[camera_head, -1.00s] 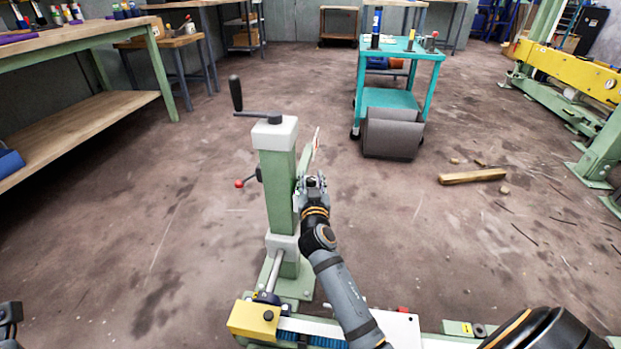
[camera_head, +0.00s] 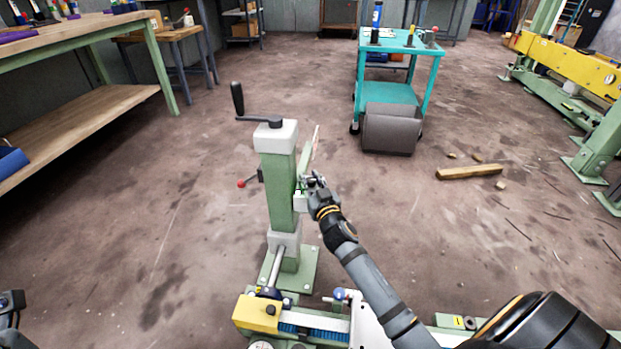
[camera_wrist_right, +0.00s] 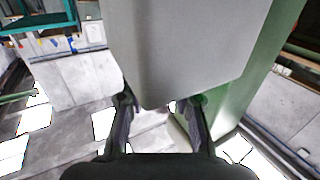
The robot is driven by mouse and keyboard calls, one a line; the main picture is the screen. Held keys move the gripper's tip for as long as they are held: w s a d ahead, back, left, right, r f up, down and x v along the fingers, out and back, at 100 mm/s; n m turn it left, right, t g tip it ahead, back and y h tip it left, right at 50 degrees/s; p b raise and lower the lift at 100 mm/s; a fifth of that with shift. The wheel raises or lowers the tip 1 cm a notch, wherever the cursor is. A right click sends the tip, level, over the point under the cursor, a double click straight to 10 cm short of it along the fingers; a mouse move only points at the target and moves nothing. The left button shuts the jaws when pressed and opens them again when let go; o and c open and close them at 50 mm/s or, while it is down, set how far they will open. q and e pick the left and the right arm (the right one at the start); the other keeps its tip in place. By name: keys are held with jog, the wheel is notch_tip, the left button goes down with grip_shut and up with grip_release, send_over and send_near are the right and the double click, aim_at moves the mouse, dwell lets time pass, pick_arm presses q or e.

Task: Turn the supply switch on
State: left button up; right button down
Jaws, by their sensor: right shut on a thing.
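A small pale box (camera_head: 300,202) sits on the right side of the green column (camera_head: 279,190); I take it for the supply switch's housing. My right gripper (camera_head: 308,184) is at this box. In the right wrist view, a large grey block (camera_wrist_right: 180,45) fills the upper middle in front of the column. There the right gripper's two fingers (camera_wrist_right: 160,108) stand at its lower edge. The part they grip, seemingly the switch, is hidden, so its position cannot be read. A dark part of my left gripper (camera_head: 10,302) shows at the left edge; its fingers are unclear.
A black crank (camera_head: 252,112) tops the column, and a red-knobbed lever (camera_head: 249,180) sticks out to its left. A yellow block (camera_head: 257,313) and rail lie at its foot. A teal cart (camera_head: 396,92) and a wooden beam (camera_head: 470,172) stand apart on the floor.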

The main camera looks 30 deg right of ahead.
jog(key=c, duration=1)
grip_release()
jog(key=shift+s, duration=0.1)
jog(key=s, duration=0.4)
jog(key=s+a, duration=0.1)
jog(key=s, duration=0.2)
jog(key=s+a, duration=0.1)
jog(key=s, duration=0.3)
jog(key=shift+s, duration=0.35)
